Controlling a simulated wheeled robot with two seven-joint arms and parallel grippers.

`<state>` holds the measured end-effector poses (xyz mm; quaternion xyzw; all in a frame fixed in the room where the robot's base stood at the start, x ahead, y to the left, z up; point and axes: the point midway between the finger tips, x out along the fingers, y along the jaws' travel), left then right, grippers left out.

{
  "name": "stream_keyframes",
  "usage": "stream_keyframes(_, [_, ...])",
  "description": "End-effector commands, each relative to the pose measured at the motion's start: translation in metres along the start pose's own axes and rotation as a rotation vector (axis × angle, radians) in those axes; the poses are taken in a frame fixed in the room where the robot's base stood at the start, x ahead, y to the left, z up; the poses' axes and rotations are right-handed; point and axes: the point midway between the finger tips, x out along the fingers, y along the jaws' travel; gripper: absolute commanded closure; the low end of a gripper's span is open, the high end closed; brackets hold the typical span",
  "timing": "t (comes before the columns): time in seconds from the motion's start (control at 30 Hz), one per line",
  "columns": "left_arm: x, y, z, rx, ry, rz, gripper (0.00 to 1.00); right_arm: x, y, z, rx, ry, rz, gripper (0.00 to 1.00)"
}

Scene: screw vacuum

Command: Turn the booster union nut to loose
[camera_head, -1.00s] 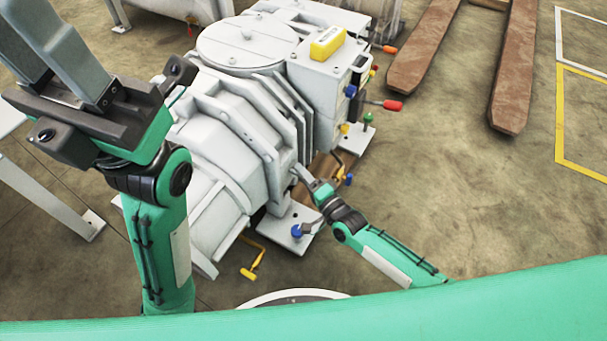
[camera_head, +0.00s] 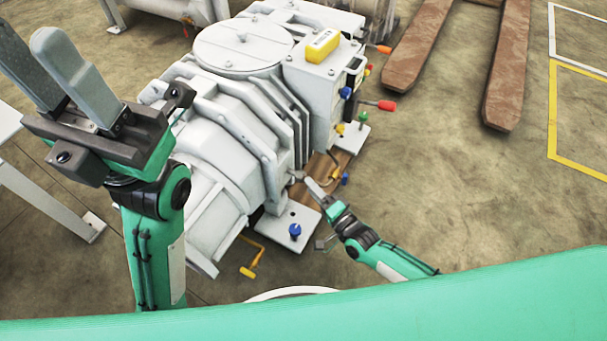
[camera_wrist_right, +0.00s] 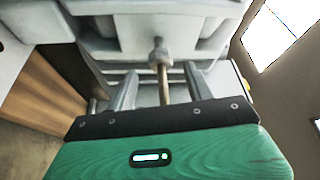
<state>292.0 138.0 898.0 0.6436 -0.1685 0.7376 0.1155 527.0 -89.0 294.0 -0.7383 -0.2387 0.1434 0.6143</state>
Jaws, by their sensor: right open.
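The grey union nut (camera_wrist_right: 158,50) on a thin brownish pipe (camera_wrist_right: 163,85) shows in the right wrist view, on the pale machine's (camera_head: 225,130) side. My right gripper (camera_wrist_right: 160,72) is open, with one finger on each side of the pipe and a gap to both. The nut lies just past the fingertips, roughly centred between them. In the head view my right gripper (camera_head: 314,188) is low beside the machine's right side, and the nut is too small to make out clearly. My left gripper (camera_head: 35,50) is raised at the upper left, fingers apart and empty.
A yellow box (camera_head: 323,46) tops the machine's control unit. A red-tipped lever (camera_head: 385,105) and a blue knob (camera_head: 295,230) stick out nearby. A yellow-handled crank (camera_head: 249,270) is below.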

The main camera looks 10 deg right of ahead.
Motion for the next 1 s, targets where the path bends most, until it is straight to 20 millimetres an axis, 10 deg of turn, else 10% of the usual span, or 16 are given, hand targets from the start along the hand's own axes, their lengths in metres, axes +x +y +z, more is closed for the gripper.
stream_keyframes(0.4, [-0.005, -0.014, -0.002, 0.043, -0.040, -0.025, 0.65, -0.073, -0.001, 0.000, 0.001, 0.000, 0.000, 0.47])
stream_keyframes(1.0, [-0.006, -0.016, -0.003, 0.047, -0.040, -0.027, 0.65, -0.079, 0.000, 0.000, 0.001, 0.000, 0.000, 0.47])
